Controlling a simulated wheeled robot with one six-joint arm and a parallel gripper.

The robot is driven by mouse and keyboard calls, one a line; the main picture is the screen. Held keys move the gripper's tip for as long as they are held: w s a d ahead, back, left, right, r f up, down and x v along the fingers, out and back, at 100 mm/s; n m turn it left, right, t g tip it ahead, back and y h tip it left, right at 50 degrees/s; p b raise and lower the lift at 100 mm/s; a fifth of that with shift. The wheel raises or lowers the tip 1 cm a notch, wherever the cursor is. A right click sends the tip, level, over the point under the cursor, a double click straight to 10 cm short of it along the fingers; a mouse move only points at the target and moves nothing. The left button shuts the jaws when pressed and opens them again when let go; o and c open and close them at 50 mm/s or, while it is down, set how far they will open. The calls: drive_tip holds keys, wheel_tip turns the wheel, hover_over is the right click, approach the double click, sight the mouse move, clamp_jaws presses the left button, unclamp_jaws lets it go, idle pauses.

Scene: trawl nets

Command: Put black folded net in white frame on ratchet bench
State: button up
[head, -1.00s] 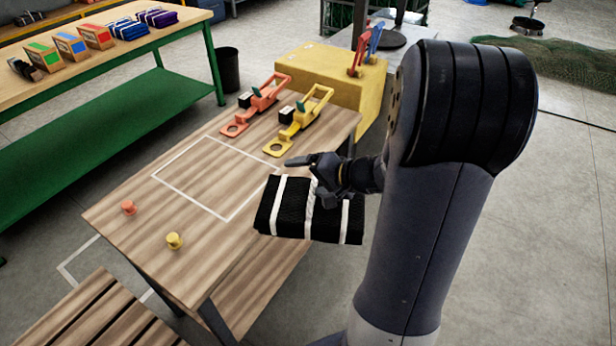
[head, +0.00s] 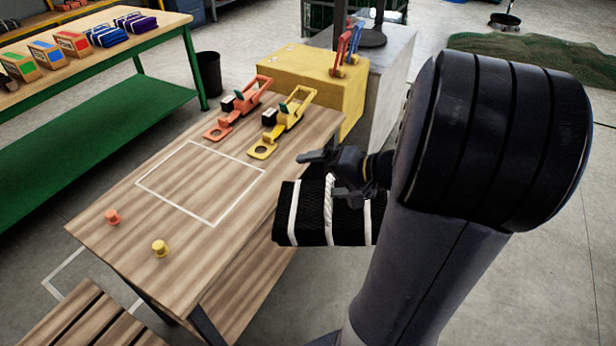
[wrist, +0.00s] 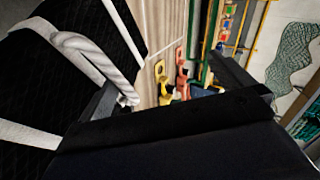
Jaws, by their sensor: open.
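The black folded net (head: 309,215), with white straps and a twisted white rope handle, is beyond the bench's right edge in the head view. It appears raised off the floor below my gripper (head: 328,178). In the wrist view the net (wrist: 45,85) fills the left side, and its rope handle runs beside one finger. My gripper's jaws are apart; whether the rope hangs on a finger is hard to tell. The white frame (head: 175,204) is an empty outline on the wooden ratchet bench (head: 110,250), left of the net.
An orange ratchet (head: 238,110) and a yellow ratchet (head: 285,122) lie at the bench's far end. An orange peg (head: 112,217) and a yellow peg (head: 160,248) stand near its front. A yellow block (head: 305,78) stands behind. A green-framed table (head: 100,115) is at left.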

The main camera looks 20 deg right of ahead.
drive_tip(key=shift+v, duration=0.95)
drive_tip(key=shift+w, duration=0.1)
clamp_jaws()
idle(0.4)
drive_tip(key=shift+r, duration=0.1)
